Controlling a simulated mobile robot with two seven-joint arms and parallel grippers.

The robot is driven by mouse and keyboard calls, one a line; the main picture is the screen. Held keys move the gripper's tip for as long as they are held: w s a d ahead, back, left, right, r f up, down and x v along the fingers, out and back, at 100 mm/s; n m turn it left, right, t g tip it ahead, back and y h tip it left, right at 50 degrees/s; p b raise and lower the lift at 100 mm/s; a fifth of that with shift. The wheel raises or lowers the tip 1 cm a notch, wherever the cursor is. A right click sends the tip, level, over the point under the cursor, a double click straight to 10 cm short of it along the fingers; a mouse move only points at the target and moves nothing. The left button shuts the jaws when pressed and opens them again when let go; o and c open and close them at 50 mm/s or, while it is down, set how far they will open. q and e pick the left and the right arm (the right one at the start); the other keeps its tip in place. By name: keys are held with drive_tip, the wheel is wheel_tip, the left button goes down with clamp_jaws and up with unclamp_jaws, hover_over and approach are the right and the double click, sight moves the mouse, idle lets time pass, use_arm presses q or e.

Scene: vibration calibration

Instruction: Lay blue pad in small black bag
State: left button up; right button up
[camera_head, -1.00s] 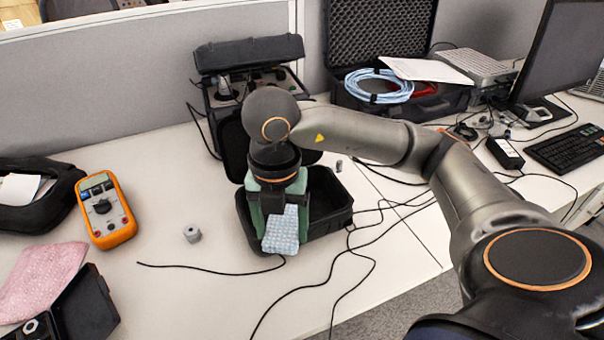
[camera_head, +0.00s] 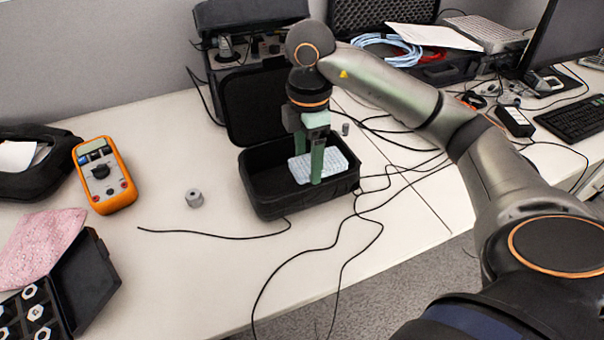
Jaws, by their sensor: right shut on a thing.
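The small black bag (camera_head: 305,208) stands open on the desk, a case with its lid (camera_head: 247,105) raised at the back. The light blue, dimpled pad (camera_head: 337,163) is tilted over the right part of the bag's opening. My right gripper (camera_head: 316,178) points down over the bag, its green fingers shut on the pad. The fingers hide part of the pad, and I cannot tell if the pad touches the bag's floor. My left gripper is not in view.
An orange multimeter (camera_head: 103,175), a small grey cylinder (camera_head: 194,198) and a pink cloth (camera_head: 38,247) lie to the left. Black cables (camera_head: 345,218) run across the desk around the bag. Larger equipment cases (camera_head: 251,42) stand behind.

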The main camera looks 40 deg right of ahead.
sight(302, 160)
drive_tip(key=w+f, duration=0.1)
drive_tip(key=w+d+f+b, duration=0.1)
drive_tip(key=w+f, duration=0.1)
drive_tip(key=w+d+f, duration=0.1)
drive_tip(key=w+f, duration=0.1)
drive_tip(key=shift+d+f, duration=0.2)
drive_tip(key=shift+d, duration=0.05)
drive_tip(key=shift+w+d+f, duration=0.1)
drive_tip(key=shift+w+f, duration=0.05)
drive_tip(key=shift+f, duration=0.1)
drive_tip(key=f, duration=0.1)
drive_tip(key=f+b, duration=0.1)
drive_tip(key=f, duration=0.2)
drive_tip(key=shift+w+d, duration=0.2)
drive_tip(key=shift+w, duration=0.15)
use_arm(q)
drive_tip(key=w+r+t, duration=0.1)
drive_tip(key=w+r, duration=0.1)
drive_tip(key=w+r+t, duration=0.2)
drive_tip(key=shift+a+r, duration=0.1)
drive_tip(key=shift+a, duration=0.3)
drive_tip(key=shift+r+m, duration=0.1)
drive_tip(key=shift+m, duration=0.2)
use_arm(e)
drive_tip(key=shift+f, duration=0.1)
drive_tip(key=o, duration=1.2)
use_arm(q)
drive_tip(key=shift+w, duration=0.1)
use_arm(e)
drive_tip(key=shift+o, duration=0.2)
